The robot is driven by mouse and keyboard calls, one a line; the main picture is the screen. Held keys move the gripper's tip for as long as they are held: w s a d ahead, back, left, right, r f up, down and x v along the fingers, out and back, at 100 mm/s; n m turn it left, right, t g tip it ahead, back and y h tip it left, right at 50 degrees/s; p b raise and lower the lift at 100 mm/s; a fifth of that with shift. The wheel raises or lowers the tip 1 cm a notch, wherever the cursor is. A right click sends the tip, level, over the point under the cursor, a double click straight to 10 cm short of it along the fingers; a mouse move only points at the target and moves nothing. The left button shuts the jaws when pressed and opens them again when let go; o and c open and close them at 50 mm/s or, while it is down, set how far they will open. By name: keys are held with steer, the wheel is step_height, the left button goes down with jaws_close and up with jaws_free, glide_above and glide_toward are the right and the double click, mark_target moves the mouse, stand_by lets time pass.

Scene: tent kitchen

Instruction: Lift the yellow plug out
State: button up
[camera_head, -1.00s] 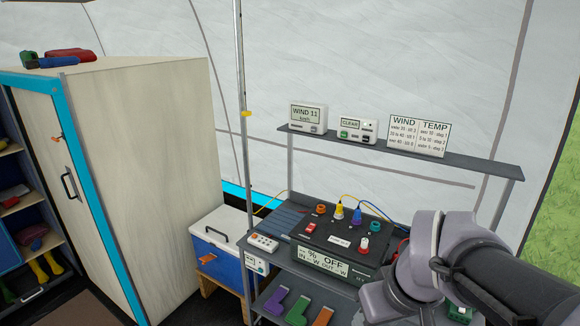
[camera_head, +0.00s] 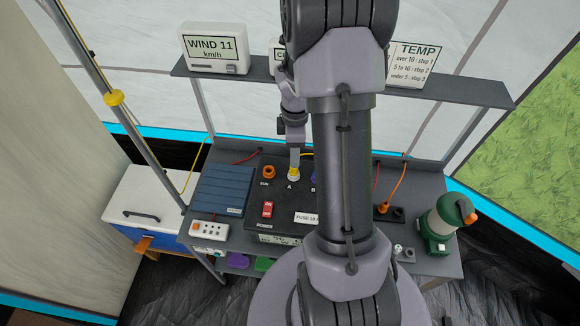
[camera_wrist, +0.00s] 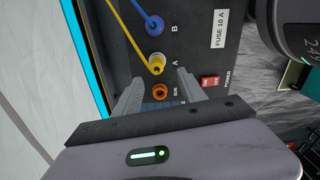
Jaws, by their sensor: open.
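The yellow plug (camera_wrist: 156,66) sits in the white-ringed socket marked A on the black power panel (camera_wrist: 120,50), with a yellow cable running from it. In the head view, the yellow plug (camera_head: 293,175) shows just below my gripper (camera_head: 295,160), whose fingers are mostly hidden there. In the wrist view, my gripper (camera_wrist: 162,74) is open and empty, with one finger to each side of the plug's line. The plug appears just beyond the fingertips; I cannot tell whether they touch it. The orange SUN socket (camera_wrist: 160,92) lies between the fingers in the picture.
The blue plug (camera_wrist: 154,24) with its blue cable is in socket B beside the yellow one. A red power switch (camera_wrist: 210,81) is right of the fingers. A shelf (camera_head: 460,90) with displays is above. A green lantern (camera_head: 440,225) stands at the right.

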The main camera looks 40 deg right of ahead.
steer(key=f, duration=0.2)
steer(key=f+b, duration=0.1)
steer(key=f, duration=0.2)
steer(key=f+b, duration=0.1)
steer(key=f, duration=0.2)
steer(key=shift+w+d+f, duration=0.2)
steer(key=shift+w+f, duration=0.05)
steer(key=shift+w, duration=0.05)
steer(key=shift+r, duration=0.1)
steer(key=shift+c, duration=0.8)
jaws_close()
